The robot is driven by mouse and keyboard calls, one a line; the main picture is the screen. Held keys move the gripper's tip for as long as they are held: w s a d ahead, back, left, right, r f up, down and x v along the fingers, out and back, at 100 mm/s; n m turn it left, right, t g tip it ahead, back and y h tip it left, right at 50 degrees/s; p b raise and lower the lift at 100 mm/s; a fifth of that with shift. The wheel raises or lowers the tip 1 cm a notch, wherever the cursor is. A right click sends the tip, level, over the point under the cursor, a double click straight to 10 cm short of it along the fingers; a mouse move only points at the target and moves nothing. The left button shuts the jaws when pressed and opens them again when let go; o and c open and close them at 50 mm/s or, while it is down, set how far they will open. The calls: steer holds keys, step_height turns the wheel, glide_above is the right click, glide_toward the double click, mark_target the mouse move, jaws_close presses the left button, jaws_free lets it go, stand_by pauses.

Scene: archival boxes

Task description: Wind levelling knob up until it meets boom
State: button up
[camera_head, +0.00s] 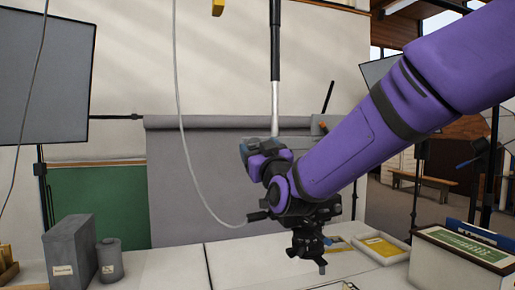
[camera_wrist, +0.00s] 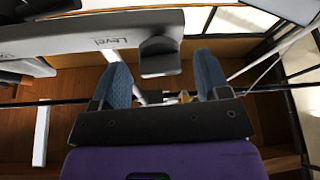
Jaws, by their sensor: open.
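In the wrist view a grey bar marked "Level" (camera_wrist: 75,38) crosses the upper part; I take it to be the boom. A dark grey knob (camera_wrist: 160,62) sits at its near edge, right of the lettering. My gripper (camera_wrist: 161,64) is open, with one blue-grey finger on each side of the knob and a visible gap on both sides. I cannot tell whether the knob touches the bar. In the head view my gripper (camera_head: 252,150) is at the end of my purple arm, by a black and silver pole (camera_head: 275,60); the knob is not distinguishable there.
A grey box (camera_head: 70,257) and canister (camera_head: 110,260) stand at left; a tray (camera_head: 380,248) and a larger box (camera_head: 460,265) are at right. A cable (camera_head: 180,110) hangs left of the pole.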

steer(key=shift+w+a+r, duration=0.2)
steer(key=shift+w, duration=0.35)
steer(key=c, duration=0.9)
steer(key=shift+m, duration=0.3)
steer(key=m+h, duration=0.1)
steer(key=m, duration=0.2)
steer(key=m+t+h, duration=0.1)
steer(key=m+h, duration=0.1)
steer(key=m, duration=0.1)
steer(key=shift+a+m+h, duration=0.1)
steer(key=shift+m+h, duration=1.2)
steer(key=shift+m, duration=1.3)
